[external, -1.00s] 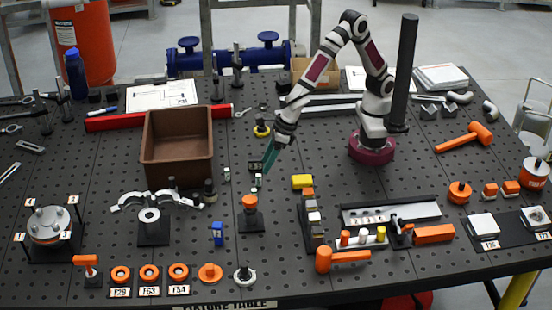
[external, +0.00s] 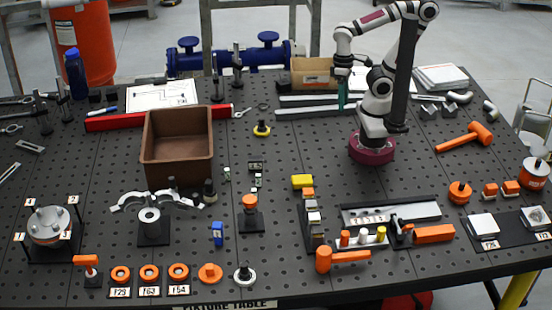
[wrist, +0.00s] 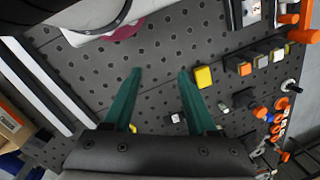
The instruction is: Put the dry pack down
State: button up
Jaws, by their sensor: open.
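My gripper (external: 342,100) is raised at the back of the table, in front of the cardboard box. In the wrist view its two green fingers (wrist: 160,73) are wide apart with nothing between them. I cannot tell for sure which thing is the dry pack. Small pale pieces stand mid-table: one (external: 258,181) by a small label plate (external: 255,166), another (external: 227,174) to its left, near the brown bin (external: 180,182).
A cardboard box (external: 311,76) and pale bars (external: 310,112) lie near my gripper. Perforated table shows free between bars and yellow block.

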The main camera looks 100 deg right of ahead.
jog(key=w+a+r+n, duration=0.2)
jog(key=w+a+n, duration=0.1)
jog(key=w+n, duration=0.5)
jog(key=n+y, duration=0.3)
jog(key=n, duration=1.2)
send_over(254, 190)
jog(key=d, duration=0.6)
notch_tip(254, 190, down, 8)
jog(key=x, duration=1.5)
jog(key=shift+w+d+f, duration=0.1)
jog(key=shift+w+f, duration=0.05)
jog(key=shift+f, duration=0.2)
grip_shut()
